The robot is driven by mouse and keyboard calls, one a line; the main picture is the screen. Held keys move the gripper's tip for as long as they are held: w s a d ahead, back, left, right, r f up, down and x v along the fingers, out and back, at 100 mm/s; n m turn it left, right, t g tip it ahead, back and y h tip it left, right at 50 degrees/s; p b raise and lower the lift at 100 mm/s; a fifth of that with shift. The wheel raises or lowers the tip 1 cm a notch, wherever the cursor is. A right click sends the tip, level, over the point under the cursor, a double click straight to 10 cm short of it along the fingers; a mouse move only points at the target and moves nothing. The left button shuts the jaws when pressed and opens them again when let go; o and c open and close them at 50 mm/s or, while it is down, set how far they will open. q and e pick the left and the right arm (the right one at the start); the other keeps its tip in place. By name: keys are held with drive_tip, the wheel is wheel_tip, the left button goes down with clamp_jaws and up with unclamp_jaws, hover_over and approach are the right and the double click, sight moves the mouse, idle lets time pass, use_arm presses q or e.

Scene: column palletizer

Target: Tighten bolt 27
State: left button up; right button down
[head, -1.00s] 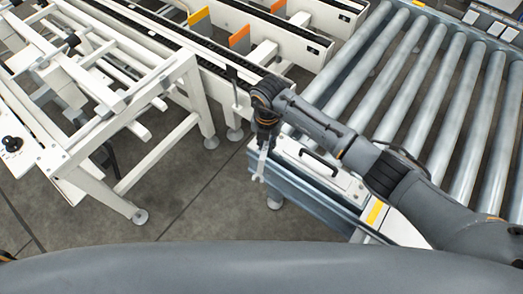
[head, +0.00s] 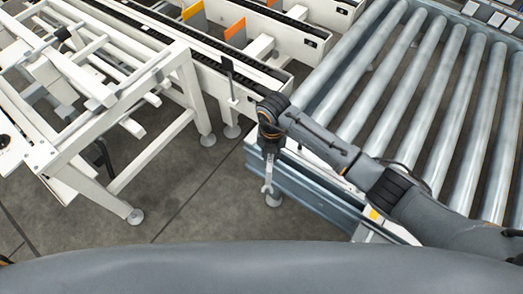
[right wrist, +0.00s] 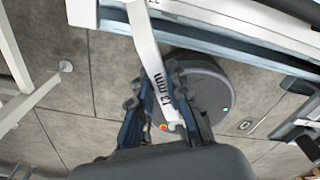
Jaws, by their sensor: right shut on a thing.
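My right gripper (head: 270,147) points down beside the near left corner of the roller conveyor. It is shut on a pale metal wrench (head: 268,176), which hangs below it with its forked end downward. In the right wrist view the wrench (right wrist: 148,48) runs up between the fingers of the gripper (right wrist: 165,108), and a "13 mm" marking shows on its shaft. The wrench's free end looks close to a frame edge there; I cannot tell whether it touches. I cannot make out bolt 27 in either view. My left gripper is not in view.
The roller conveyor (head: 405,95) has a blue-grey side beam (head: 310,192) close to the wrench. A white frame (head: 160,145) stands at left, and a white rail section (head: 240,90) with orange and yellow plates lies behind. Floor (head: 195,200) is open between them.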

sight(290, 153)
drive_tip(key=d+n, duration=0.2)
drive_tip(key=w+d+n+b, duration=0.1)
drive_tip(key=d+n, duration=0.1)
drive_tip(key=n, duration=0.1)
drive_tip(key=shift+d+f+n, duration=0.15)
drive_tip(key=shift+d+n, duration=0.1)
drive_tip(key=shift+n, duration=0.05)
drive_tip(key=n, duration=0.1)
drive_tip(key=d+n+b, duration=0.1)
drive_tip(key=shift+w+d+n, duration=0.25)
drive_tip(key=shift+w+n, duration=0.05)
drive_tip(key=shift+f+b, duration=0.1)
drive_tip(key=shift+b, duration=0.4)
drive_tip(key=shift+f, duration=0.2)
idle(0.9)
drive_tip(key=shift+f+b, duration=0.7)
drive_tip(key=shift+b, duration=0.15)
idle(0.5)
drive_tip(key=shift+a, duration=0.1)
idle(0.4)
